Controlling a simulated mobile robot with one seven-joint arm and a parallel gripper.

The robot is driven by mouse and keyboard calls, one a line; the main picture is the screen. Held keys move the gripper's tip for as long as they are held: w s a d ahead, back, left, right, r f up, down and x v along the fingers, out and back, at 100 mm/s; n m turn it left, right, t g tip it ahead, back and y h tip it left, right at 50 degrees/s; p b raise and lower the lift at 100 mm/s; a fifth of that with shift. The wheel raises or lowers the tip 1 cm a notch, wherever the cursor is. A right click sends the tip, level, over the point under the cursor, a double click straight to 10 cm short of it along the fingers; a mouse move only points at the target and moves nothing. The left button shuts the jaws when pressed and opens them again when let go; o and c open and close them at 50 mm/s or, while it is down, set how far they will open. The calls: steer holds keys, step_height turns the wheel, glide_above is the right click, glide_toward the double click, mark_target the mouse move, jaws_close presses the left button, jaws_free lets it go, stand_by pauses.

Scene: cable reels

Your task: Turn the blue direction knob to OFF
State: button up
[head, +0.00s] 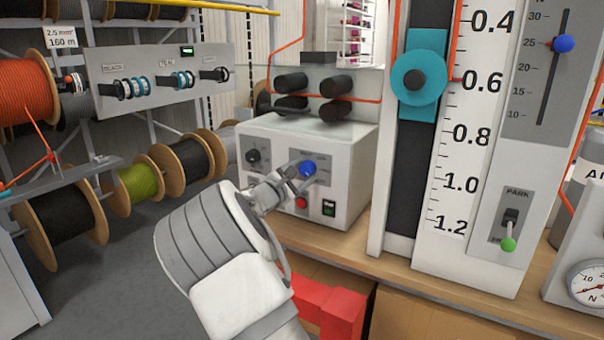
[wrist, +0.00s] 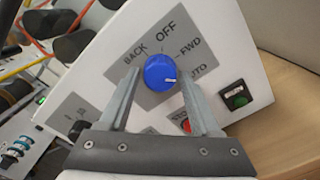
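The blue direction knob (wrist: 160,73) is on the grey panel of a white control box (head: 330,150). In the wrist view its labels read BACK, OFF, FWD and a partly hidden one ending in "TO". The knob's white mark points right and slightly down, away from OFF. In the head view the knob (head: 307,169) is partly behind my gripper (head: 294,170). In the wrist view my gripper (wrist: 159,70) is open, with one finger on each side of the knob. A gap shows at the left finger; contact at the right finger cannot be told.
A black knob (head: 253,156) is left of the blue one. A red button (head: 300,202) and a green switch (head: 329,208) sit below it. A tall scale stand (head: 463,150) rises close on the right.

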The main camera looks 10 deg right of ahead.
jaws_close()
steer(key=shift+p, duration=0.35)
steer(key=n+p, duration=0.3)
steer(key=shift+r+n+p, duration=0.25)
steer(key=shift+n+p, duration=0.15)
steer(key=n+p, duration=0.5)
steer(key=p, duration=0.1)
steer(key=shift+n, duration=0.3)
steer(key=n+p, duration=0.4)
steer(key=p, duration=0.1)
steer(key=shift+d, duration=0.1)
steer(key=shift+f+n+p, duration=0.2)
steer(key=shift+n+p, duration=1.65)
steer(key=shift+n, duration=0.35)
